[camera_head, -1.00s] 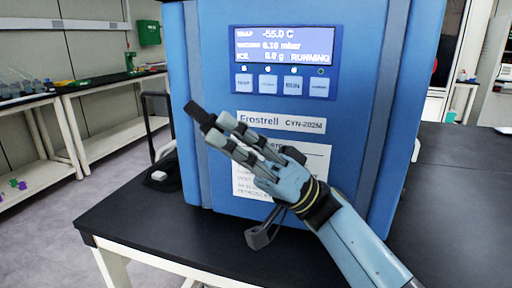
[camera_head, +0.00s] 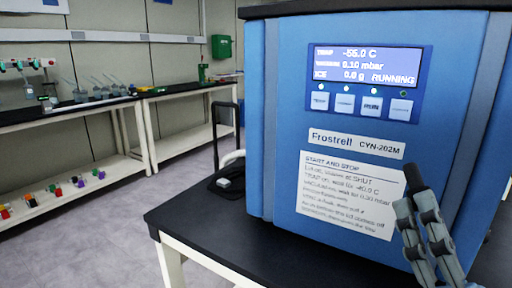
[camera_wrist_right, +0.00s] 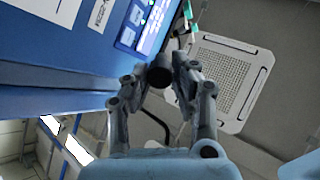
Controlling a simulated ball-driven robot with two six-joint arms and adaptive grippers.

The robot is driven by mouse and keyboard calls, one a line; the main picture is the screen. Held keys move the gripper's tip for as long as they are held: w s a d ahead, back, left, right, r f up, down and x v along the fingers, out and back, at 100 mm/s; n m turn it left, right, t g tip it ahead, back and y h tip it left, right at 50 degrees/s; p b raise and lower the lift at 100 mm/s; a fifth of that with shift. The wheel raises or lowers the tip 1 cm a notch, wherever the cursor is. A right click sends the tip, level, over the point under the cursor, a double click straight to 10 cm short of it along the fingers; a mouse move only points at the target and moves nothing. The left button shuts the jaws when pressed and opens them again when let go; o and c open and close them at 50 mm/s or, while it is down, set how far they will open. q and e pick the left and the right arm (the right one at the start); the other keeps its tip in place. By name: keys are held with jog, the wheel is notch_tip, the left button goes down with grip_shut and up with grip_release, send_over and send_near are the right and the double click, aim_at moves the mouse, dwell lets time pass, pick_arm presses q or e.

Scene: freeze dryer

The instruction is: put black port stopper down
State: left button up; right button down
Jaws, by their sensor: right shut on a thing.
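My right gripper (camera_head: 417,195) is at the lower right of the head view, in front of the blue freeze dryer (camera_head: 285,150). Its fingers point up and are shut on the black port stopper (camera_head: 413,177), a short dark cylinder at the fingertips. In the right wrist view the stopper (camera_wrist_right: 160,74) shows as a dark round end between the two fingertips. The stopper is held in the air and touches nothing else that I can see. My left gripper is out of view.
The freeze dryer stands on a black-topped table (camera_head: 185,218), bare at its front left corner. Its display (camera_head: 367,66) reads RUNNING. A white-framed side bench (camera_head: 60,112) with bottles and a lower shelf of coloured items stands at the left. Floor (camera_head: 120,235) is open between.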

jog(key=h, duration=0.1)
jog(key=m+h, duration=0.1)
jog(key=shift+w+d+h, duration=0.35)
jog(key=shift+d+h, duration=0.05)
jog(key=shift+w+d+f+m+h, duration=0.15)
jog(key=shift+m+h, duration=0.35)
jog(key=shift+h, duration=0.4)
